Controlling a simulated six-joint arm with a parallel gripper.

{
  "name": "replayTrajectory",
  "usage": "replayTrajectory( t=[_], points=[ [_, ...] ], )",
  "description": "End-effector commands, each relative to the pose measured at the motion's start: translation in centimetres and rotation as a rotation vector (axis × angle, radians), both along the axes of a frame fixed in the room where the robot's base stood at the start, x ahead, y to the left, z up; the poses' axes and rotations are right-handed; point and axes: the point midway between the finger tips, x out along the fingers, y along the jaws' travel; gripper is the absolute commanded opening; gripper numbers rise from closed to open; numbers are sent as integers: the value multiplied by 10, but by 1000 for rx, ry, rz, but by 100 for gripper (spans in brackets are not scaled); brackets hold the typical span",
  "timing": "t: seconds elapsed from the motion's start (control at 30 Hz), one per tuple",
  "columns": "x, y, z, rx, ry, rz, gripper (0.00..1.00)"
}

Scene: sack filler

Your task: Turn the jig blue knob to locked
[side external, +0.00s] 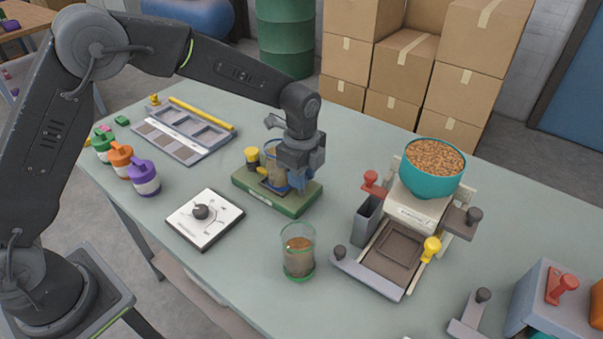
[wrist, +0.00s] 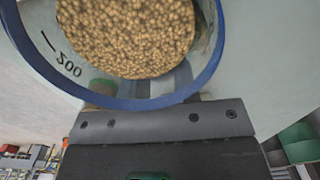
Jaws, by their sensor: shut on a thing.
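The jig (side external: 262,198) is a green block on the table with a yellow knob (side external: 252,153) at its left end. A clear cup (side external: 272,167) of tan pellets stands in it; its blue rim (wrist: 140,103) and a 200 mark show in the wrist view. My gripper (side external: 297,176) points down at the jig's right part, close beside the cup. It is shut on the blue knob (side external: 298,182), which is mostly hidden by my fingers. In the wrist view the cup covers my fingertips, so the knob's angle cannot be read.
A white dial plate (side external: 215,228) and a green-based cup (side external: 299,262) stand in front. A filler with a teal bowl (side external: 432,184) is at the right. Bottles (side external: 143,180) and a grey tray (side external: 168,143) are at the left.

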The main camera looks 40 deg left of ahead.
Motion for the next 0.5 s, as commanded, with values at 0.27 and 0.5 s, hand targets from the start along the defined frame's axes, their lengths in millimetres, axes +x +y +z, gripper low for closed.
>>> replayTrajectory(
  t=[0.27, 0.5],
  points=[
    [0, -1, 0, -1, -1, 253, 4],
    [0, -1, 1, -2, -1, 295, 4]
  ],
)
